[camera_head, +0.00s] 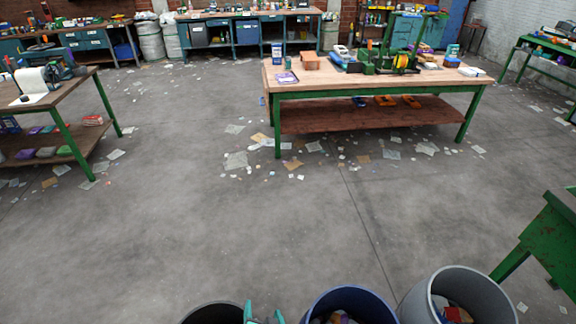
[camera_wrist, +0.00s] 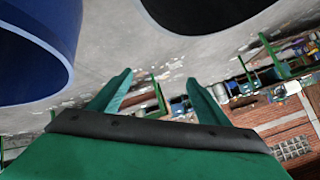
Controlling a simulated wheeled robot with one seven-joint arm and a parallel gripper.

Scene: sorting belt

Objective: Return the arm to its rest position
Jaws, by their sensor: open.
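My gripper (camera_head: 264,318) shows at the bottom edge of the head view, between a black bin and a blue bin. Only its green fingertips are visible there. In the wrist view my gripper (camera_wrist: 160,84) has its two green fingers spread apart with nothing between them. The rest of the arm is out of view.
The black bin (camera_head: 214,306), the blue bin (camera_head: 378,300) and a grey bin (camera_head: 420,292) stand in front; the blue and grey ones hold items. A green metal stand (camera_head: 548,240) is at right. Workbenches (camera_head: 370,88) stand farther back. Paper litters the otherwise open floor.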

